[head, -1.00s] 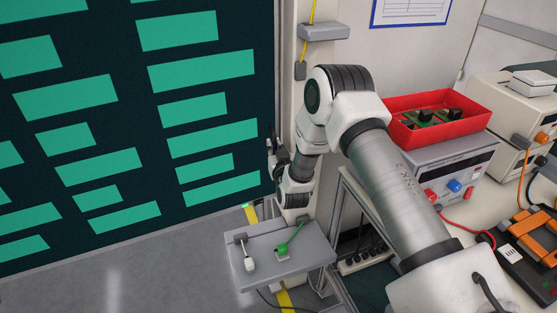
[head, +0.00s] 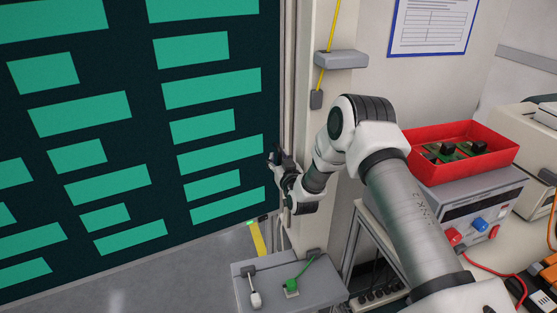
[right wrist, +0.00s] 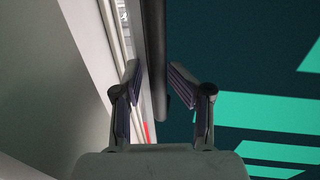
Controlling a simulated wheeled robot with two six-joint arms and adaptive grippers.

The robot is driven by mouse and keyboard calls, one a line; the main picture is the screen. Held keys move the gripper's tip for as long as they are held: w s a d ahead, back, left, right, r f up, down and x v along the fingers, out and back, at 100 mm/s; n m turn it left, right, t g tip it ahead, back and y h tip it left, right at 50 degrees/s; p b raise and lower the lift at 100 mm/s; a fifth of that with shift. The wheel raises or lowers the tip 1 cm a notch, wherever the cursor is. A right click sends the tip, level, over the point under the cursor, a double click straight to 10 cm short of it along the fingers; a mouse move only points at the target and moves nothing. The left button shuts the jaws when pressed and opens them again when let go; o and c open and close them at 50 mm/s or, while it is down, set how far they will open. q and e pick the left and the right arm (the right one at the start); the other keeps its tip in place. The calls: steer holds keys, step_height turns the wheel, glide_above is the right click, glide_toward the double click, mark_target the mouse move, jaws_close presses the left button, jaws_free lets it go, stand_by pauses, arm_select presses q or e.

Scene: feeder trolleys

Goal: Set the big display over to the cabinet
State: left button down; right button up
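The big display (head: 140,125) is a dark panel with teal bars that fills the left of the head view. Its right edge stands close to a pale upright post (head: 308,110). My right gripper (head: 275,157) is at that right edge. In the right wrist view my right gripper (right wrist: 153,75) has its two fingers apart, on either side of a dark upright bar (right wrist: 154,45) beside the display face (right wrist: 240,60). I cannot tell whether either finger touches the bar. I cannot make out which thing is the cabinet. My left gripper is not in view.
A low grey box (head: 275,275) with a white and a green lever stands below my right arm. A red bin (head: 465,165) with circuit boards sits on a grey power supply (head: 470,205) at the right. Clear floor (head: 150,290) lies below the display.

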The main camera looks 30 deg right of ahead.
steer(key=shift+s+f, duration=0.1)
steer(key=shift+s, duration=0.05)
steer(key=shift+s+a+f, duration=0.1)
steer(key=shift+s, duration=0.2)
steer(key=v, duration=1.1)
steer(key=shift+s+a, duration=0.1)
